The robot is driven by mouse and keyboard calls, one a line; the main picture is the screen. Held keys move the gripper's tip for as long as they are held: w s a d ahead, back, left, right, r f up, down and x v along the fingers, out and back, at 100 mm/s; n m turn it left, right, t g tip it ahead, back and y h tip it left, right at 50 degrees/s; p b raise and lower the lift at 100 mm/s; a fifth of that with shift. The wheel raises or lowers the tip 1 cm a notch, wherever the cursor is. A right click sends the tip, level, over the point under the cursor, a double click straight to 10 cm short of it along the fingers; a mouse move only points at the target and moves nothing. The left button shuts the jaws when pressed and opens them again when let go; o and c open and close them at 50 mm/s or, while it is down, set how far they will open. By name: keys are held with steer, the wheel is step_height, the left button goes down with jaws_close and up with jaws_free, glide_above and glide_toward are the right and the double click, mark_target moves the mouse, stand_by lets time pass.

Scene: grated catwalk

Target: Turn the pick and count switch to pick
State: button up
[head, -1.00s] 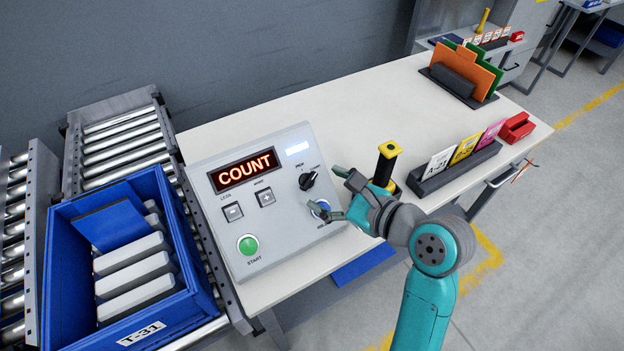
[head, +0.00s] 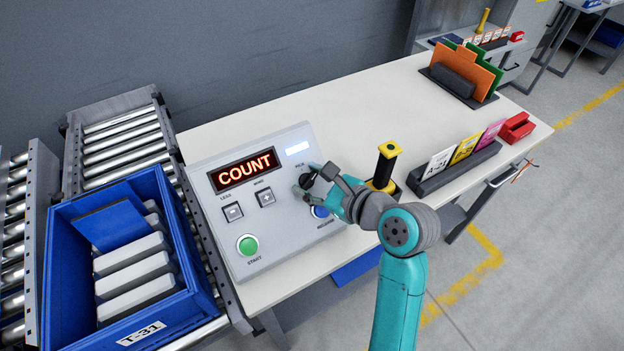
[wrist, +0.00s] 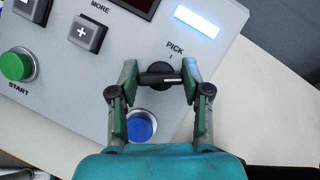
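The selector knob (wrist: 160,78) is black with a bar handle and a white pointer line. In the wrist view the line points right, away from the PICK label above it. The right finger covers the area where the line points. The display (head: 245,171) on the grey control box reads COUNT. My gripper (wrist: 160,80) is around the knob, one finger at each end of the bar. The fingers are spread and very close to the bar ends; I cannot tell whether they touch. In the head view my gripper (head: 314,181) partly hides the knob (head: 306,181).
A blue button (wrist: 141,126) sits just below the knob, near the left finger. A green START button (head: 248,245) and plus and minus keys are on the same box. A yellow-topped black handle (head: 385,165) stands right of the box. A blue tote (head: 60,270) is left.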

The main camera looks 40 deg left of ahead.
stand_by(0.3)
steer(key=n+g, duration=0.1)
steer(key=n, duration=0.2)
steer(key=n+g+h, duration=0.1)
steer(key=n+g, duration=0.1)
steer(key=n, duration=0.2)
steer(key=n+h, duration=0.1)
steer(key=n, duration=0.1)
steer(key=n+g+h, duration=0.1)
steer(key=n, duration=0.2)
steer(key=shift+n+h, duration=0.3)
steer(key=shift+n, duration=0.3)
steer(key=o, duration=1.2)
steer(key=shift+c, duration=0.2)
steer(key=shift+r, duration=0.1)
steer(key=v, duration=0.7)
steer(key=shift+w, duration=0.2)
steer(key=shift+d+r, duration=0.1)
steer(key=shift+d, duration=0.05)
